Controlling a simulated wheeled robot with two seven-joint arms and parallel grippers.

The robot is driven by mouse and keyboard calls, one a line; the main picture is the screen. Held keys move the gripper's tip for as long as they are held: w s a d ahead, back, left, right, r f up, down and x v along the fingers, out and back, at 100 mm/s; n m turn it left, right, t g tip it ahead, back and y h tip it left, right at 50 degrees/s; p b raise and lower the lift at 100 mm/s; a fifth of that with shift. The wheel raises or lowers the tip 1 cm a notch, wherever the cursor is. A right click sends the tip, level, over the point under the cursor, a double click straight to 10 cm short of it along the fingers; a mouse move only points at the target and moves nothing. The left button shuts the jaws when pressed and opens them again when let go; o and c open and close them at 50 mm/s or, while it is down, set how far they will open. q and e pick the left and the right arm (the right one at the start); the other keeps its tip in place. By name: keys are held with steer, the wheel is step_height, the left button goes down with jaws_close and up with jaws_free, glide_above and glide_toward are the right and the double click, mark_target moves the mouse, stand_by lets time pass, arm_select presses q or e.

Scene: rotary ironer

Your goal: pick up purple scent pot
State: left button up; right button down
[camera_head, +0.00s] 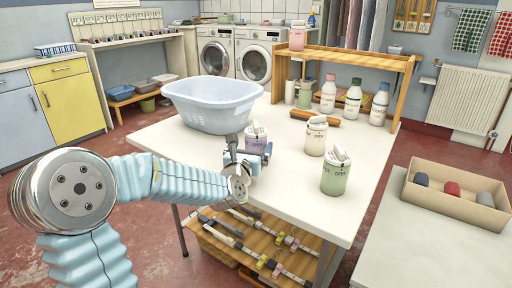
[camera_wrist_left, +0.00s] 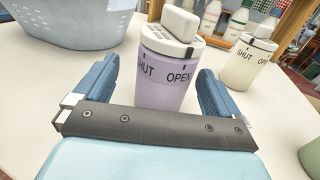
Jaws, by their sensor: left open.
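The purple scent pot (camera_head: 256,138) stands upright on the white table (camera_head: 200,152), with a white lid on top. In the left wrist view the purple pot (camera_wrist_left: 166,78) shows the words SHUT and OPEN. My left gripper (camera_head: 252,158) is open, its two blue fingers (camera_wrist_left: 155,88) on either side of the pot's near part with gaps visible. Part of the pot's lower body is hidden behind my gripper in the head view. My right gripper is not seen.
A pale blue basket (camera_head: 212,106) stands just left behind the pot. A cream pot (camera_head: 316,138) and a green pot (camera_head: 335,174) stand to its right. A wooden shelf (camera_head: 345,60) with several bottles is behind. The table's front edge is near my arm.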

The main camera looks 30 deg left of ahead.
arm_select(q)
steer(key=x, duration=0.2)
steer(key=p+x, duration=0.1)
steer(key=x, duration=0.1)
steer(key=shift+d+r, duration=0.3)
steer(key=shift+w+a, duration=0.15)
steer(key=shift+w, duration=0.35)
steer(key=c, duration=1.1)
